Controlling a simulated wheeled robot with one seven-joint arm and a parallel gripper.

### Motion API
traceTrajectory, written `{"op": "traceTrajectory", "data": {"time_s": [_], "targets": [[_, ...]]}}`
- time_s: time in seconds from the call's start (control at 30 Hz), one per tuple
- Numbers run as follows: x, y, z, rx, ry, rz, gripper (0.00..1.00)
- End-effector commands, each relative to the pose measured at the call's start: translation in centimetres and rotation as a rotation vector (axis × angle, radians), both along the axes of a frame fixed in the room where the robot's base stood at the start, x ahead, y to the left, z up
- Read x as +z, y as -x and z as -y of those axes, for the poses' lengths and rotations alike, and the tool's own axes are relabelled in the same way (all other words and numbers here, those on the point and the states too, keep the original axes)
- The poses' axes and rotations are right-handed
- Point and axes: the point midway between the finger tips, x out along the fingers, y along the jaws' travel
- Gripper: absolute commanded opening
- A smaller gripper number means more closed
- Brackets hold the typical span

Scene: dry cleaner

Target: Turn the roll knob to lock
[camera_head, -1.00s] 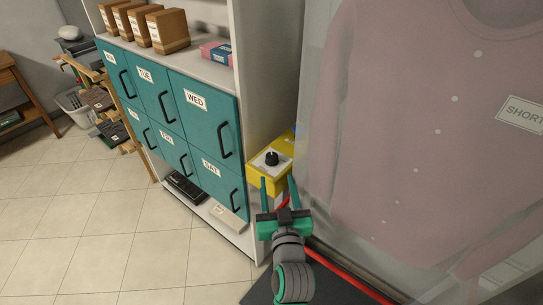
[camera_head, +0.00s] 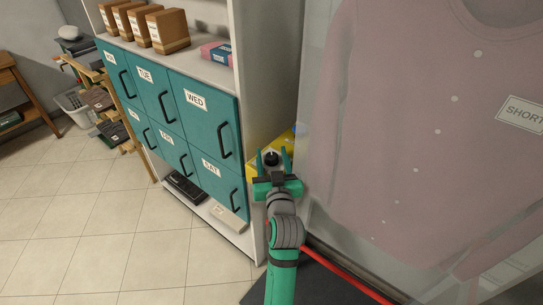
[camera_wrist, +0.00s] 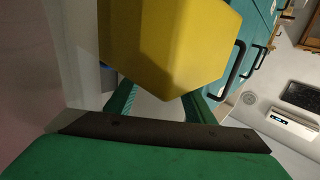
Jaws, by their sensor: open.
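The knob (camera_head: 271,157) is black and round, on a white plate on top of a yellow box (camera_head: 252,170) between the teal cabinet and the garment bag. My gripper (camera_head: 273,159) is open, with its two green fingers appearing on either side of the knob in the head view. I cannot tell whether the fingers touch it. In the wrist view the yellow box (camera_wrist: 170,45) fills the upper middle, just past the finger ends, and the knob is hidden.
A teal drawer cabinet (camera_head: 210,122) with black handles stands to the left. A clear garment bag with a pink shirt (camera_head: 400,130) hangs close on the right. A red hose (camera_head: 345,272) runs along the floor below. Open tiled floor lies at lower left.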

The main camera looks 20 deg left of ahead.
Motion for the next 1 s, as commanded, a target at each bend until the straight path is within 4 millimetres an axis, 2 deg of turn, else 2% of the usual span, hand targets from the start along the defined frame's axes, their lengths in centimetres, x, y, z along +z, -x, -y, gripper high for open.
{"op": "traceTrajectory", "data": {"time_s": [0.2,0.23,0.4,0.73,1.0], "targets": [[0.02,-0.03,-0.03,0.000,0.000,0.000,0.49],[0.02,-0.03,-0.04,0.000,0.000,0.000,0.47],[0.02,-0.01,-0.04,0.000,0.000,0.000,0.08],[0.00,0.02,-0.10,-0.018,0.001,0.000,0.08],[0.06,0.07,-0.19,-0.111,0.001,0.002,0.08]]}}
